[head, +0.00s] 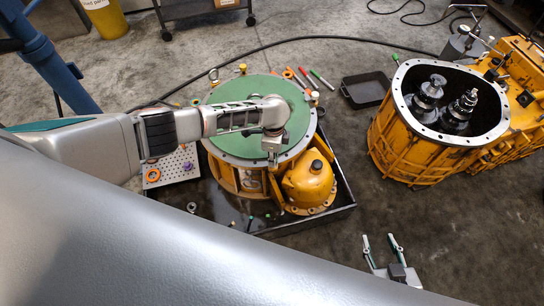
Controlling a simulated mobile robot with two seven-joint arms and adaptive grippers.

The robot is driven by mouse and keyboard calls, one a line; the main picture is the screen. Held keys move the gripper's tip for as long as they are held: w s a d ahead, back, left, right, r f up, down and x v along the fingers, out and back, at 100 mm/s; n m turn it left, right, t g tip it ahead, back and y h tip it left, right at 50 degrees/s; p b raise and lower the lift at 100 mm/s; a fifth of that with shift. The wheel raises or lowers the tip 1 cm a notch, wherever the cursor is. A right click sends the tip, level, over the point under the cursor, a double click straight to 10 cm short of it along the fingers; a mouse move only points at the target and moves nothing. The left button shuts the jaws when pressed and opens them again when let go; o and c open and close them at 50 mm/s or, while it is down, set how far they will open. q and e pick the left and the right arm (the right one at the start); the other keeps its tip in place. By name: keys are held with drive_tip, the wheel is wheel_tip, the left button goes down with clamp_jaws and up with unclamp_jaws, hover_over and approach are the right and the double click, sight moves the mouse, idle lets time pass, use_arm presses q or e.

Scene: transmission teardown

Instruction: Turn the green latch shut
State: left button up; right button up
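A round green plate (238,149) lies on top of an orange housing (222,174). I cannot make out a separate green latch; my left arm covers part of the plate. My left gripper (273,155) points down over the near right part of the plate, by its rim. Its fingers are small and seen from above, so I cannot tell whether they are open or touching anything. My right gripper (382,246) is at the bottom, right of the black tray, with its two fingers spread apart and nothing between them.
The housing stands in a black tray (318,222) beside an orange domed cover (309,184). An open orange gearbox case (408,150) with shafts stands at right. A small black bin (366,90), markers (321,78) and a perforated plate (176,165) lie around. Floor between tray and case is clear.

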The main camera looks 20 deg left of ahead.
use_arm(q)
drive_tip(key=shift+s+n, duration=0.1)
drive_tip(key=shift+n, duration=0.3)
drive_tip(key=shift+n+p, duration=0.7)
drive_tip(key=shift+n, duration=0.4)
drive_tip(key=shift+f, duration=0.1)
use_arm(e)
drive_tip(key=shift+s+a+r, duration=0.3)
drive_tip(key=shift+s, duration=0.25)
use_arm(q)
drive_tip(key=shift+n, duration=0.3)
use_arm(e)
drive_tip(key=shift+w+d, duration=0.1)
drive_tip(key=shift+w, duration=0.15)
use_arm(q)
drive_tip(key=o, duration=1.1)
use_arm(e)
drive_tip(key=shift+w+r, duration=0.1)
drive_tip(key=shift+r, duration=0.05)
drive_tip(key=shift+r, duration=0.1)
